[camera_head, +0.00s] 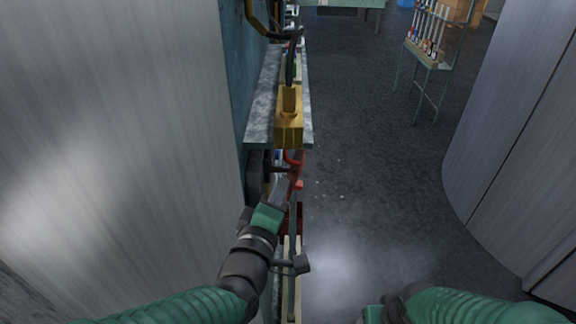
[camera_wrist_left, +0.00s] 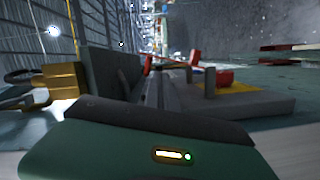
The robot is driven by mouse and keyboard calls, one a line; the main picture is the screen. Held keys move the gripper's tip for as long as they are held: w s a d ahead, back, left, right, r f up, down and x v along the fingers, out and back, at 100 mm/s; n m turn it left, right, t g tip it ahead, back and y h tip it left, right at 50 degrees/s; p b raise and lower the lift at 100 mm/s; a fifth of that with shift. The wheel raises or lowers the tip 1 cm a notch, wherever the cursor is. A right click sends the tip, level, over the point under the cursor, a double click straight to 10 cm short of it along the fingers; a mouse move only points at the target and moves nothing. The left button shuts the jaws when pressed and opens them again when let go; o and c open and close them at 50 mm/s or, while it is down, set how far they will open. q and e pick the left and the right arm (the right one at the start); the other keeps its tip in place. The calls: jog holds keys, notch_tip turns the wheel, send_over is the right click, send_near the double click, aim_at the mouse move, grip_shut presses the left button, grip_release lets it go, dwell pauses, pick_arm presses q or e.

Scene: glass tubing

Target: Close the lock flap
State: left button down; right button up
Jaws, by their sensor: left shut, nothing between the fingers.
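My left gripper (camera_head: 284,189) reaches up from the lower left in the head view, beside red fittings (camera_head: 295,166) below a shelf. In the left wrist view its dark fingers (camera_wrist_left: 156,88) are together, with nothing visible between them. A thin red bar (camera_wrist_left: 150,64) stands just beyond the fingertips; contact cannot be told. I cannot tell for certain which part is the lock flap. My right gripper is not visible; only its green arm shows at the lower right.
A yellow block (camera_head: 289,118) sits on a grey shelf (camera_head: 262,115) above the left gripper. A large metal panel (camera_head: 120,130) fills the left, and a curved metal wall (camera_head: 520,150) stands right. Dark floor (camera_head: 375,170) lies clear between; a rack (camera_head: 432,55) stands farther back.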

pick_arm(q)
jog(key=p, duration=0.2)
send_over(288, 195)
jog(key=f, duration=0.1)
jog(key=shift+w+a, duration=0.1)
jog(key=shift+w, duration=0.15)
jog(key=shift+s, duration=0.1)
jog(key=shift+s+d+r, duration=0.15)
jog(key=shift+s+d, duration=0.1)
jog(key=shift+a, duration=0.15)
